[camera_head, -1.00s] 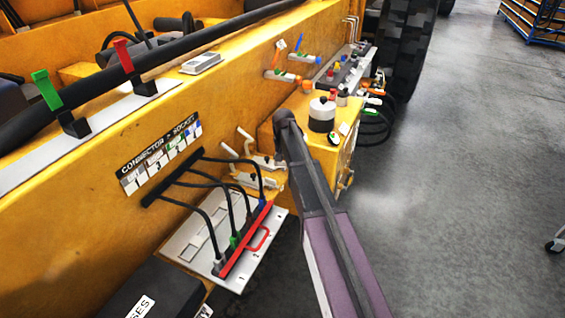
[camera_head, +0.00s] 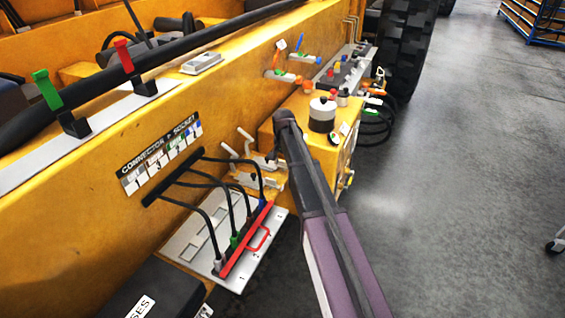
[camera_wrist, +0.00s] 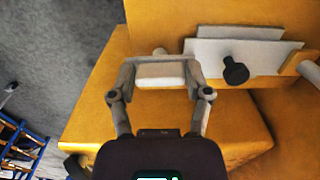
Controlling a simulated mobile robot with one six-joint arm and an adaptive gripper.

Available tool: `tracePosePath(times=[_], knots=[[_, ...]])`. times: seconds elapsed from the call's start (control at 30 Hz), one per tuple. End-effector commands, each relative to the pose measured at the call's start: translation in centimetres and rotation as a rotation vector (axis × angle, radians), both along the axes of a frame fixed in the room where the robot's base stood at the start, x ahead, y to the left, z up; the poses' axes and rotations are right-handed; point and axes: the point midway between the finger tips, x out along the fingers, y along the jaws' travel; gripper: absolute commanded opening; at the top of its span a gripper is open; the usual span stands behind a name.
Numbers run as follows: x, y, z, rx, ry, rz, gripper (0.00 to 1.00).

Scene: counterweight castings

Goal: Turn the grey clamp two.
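Two grey clamps with pale handles and black knobs sit low on the yellow side wall in the head view, one nearer (camera_head: 262,181) and one farther (camera_head: 245,142). I cannot read which is number two. To the right are a pale clamp plate (camera_wrist: 258,54) with a black knob (camera_wrist: 236,71) and another pale handle end (camera_wrist: 308,69).
In front of the clamps is a grey panel (camera_head: 190,240) with black cables and a red bar (camera_head: 246,240). Open floor (camera_head: 450,200) lies to the right.

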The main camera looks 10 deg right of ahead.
Motion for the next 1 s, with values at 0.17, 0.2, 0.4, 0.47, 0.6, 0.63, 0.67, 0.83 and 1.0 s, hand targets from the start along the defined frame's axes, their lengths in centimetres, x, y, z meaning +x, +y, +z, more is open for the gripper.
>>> tracePosePath(times=[0.17,0.2,0.4,0.47,0.6,0.63,0.67,0.83,1.0], knots=[[0.0,0.1,0.0,0.001,0.000,0.001,0.97],[0.0,0.1,0.0,0.001,-0.001,0.001,0.97],[0.0,0.0,0.0,0.000,0.000,0.001,0.97],[0.0,0.0,0.0,0.000,0.000,0.001,0.97],[0.0,0.0,0.0,0.000,0.000,0.001,0.97],[0.0,0.0,0.0,0.000,0.000,0.001,0.97],[0.0,0.0,0.1,0.000,0.000,0.001,0.97],[0.0,0.0,0.7,0.000,0.000,0.001,0.97],[0.0,0.0,2.5,0.000,0.000,0.001,0.97]])
